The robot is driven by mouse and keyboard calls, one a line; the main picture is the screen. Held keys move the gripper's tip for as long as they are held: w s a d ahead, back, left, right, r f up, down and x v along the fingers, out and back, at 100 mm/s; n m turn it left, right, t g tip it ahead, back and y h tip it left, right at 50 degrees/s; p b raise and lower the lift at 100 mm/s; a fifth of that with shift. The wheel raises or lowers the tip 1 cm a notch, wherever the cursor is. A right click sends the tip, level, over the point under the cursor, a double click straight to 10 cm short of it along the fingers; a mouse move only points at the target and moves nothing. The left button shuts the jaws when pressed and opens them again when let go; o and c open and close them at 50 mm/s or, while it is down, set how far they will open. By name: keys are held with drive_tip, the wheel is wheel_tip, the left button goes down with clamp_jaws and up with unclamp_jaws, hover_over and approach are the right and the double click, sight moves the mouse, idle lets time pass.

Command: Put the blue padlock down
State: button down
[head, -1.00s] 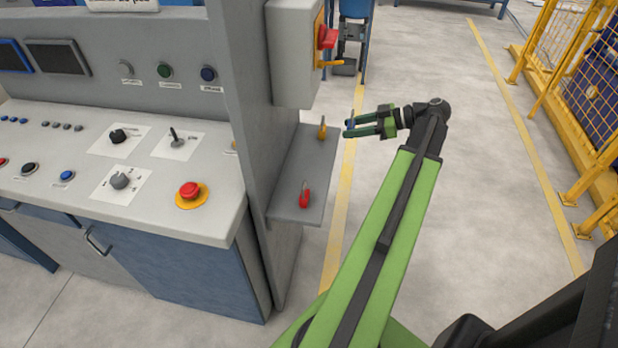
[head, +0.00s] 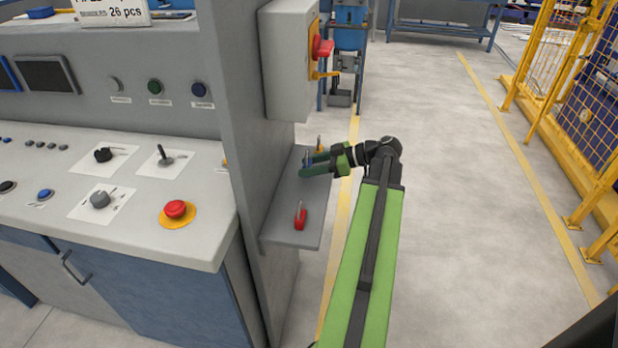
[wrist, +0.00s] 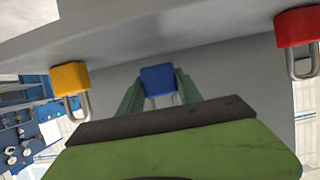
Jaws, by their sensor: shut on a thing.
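The blue padlock (wrist: 158,79) is between the two fingers of my gripper (wrist: 158,92) in the wrist view, its shackle towards me. In the head view my gripper (head: 311,164) is shut on it over the grey side shelf (head: 283,212), and only a bit of blue (head: 307,160) shows. A yellow padlock (head: 320,147) is just behind my gripper and a red padlock (head: 300,218) is nearer the front of the shelf. I cannot tell whether the blue padlock touches the shelf.
The control console (head: 110,190) with its buttons and upright side panel borders the shelf on the left. A grey switch box (head: 289,60) with a red handle hangs above the shelf's back. The floor to the right is open up to the yellow fence (head: 570,90).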

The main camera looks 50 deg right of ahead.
drive_tip(key=shift+f+b, duration=0.9)
drive_tip(key=shift+f, duration=0.6)
drive_tip(key=c, duration=0.8)
unclamp_jaws()
drive_tip(key=shift+r, duration=0.1)
drive_tip(key=shift+r+p, duration=0.2)
drive_tip(key=shift+p, duration=0.15)
drive_tip(key=p+v, duration=0.4)
drive_tip(key=v, duration=0.8)
